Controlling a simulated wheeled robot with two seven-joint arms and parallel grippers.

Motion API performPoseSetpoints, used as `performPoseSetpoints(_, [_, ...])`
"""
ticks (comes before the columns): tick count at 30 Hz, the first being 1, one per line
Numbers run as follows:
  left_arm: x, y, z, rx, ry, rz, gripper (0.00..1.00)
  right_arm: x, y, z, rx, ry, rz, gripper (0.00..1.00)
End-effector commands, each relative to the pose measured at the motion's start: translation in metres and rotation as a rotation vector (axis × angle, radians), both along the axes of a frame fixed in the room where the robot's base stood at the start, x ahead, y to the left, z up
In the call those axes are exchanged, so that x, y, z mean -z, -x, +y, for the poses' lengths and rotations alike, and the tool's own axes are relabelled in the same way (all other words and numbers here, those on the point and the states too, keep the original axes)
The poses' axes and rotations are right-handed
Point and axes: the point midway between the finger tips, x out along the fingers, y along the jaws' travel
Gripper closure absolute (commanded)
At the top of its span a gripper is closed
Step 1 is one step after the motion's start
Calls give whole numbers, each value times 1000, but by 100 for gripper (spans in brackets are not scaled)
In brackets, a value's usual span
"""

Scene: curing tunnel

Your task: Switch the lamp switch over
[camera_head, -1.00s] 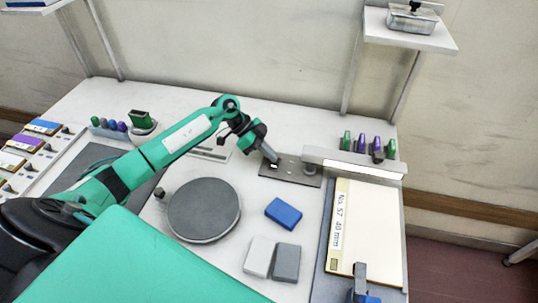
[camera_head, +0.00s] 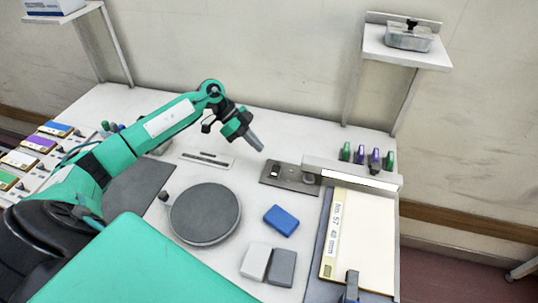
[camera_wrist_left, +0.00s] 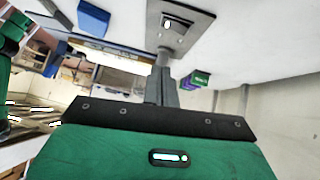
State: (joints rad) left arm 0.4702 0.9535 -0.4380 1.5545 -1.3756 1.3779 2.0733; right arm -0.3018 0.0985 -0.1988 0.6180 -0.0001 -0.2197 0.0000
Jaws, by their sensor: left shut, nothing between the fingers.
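A dark metal plate (camera_head: 297,180) lies on the bench, left of the white lamp bar. A small black-and-white rocker switch (camera_head: 275,170) sits at its left end, and a round grey knob (camera_head: 308,179) at its right end. The plate also shows at the top of the left wrist view (camera_wrist_left: 198,22), with the switch (camera_wrist_left: 167,21) uncovered. Which way the rocker is tipped is too small to tell. My left gripper (camera_head: 260,148) is shut and empty, above and to the left of the switch, apart from it. My right gripper is not in view.
The lamp bar (camera_head: 352,174) spans the head of a pale board (camera_head: 362,235), with green and purple pieces behind it. A shelf (camera_head: 405,47) stands at back right.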

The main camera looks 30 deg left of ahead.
Motion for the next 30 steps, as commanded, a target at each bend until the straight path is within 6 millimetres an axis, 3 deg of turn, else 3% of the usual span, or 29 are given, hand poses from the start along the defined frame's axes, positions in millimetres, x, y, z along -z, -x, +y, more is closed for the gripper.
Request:
performPoseSetpoints(8, [-25, 9, 24, 0, 0, 0, 100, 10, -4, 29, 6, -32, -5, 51])
performPoseSetpoints(30, [-33, 11, 26, 1, 1, 0, 100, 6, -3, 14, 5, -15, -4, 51])
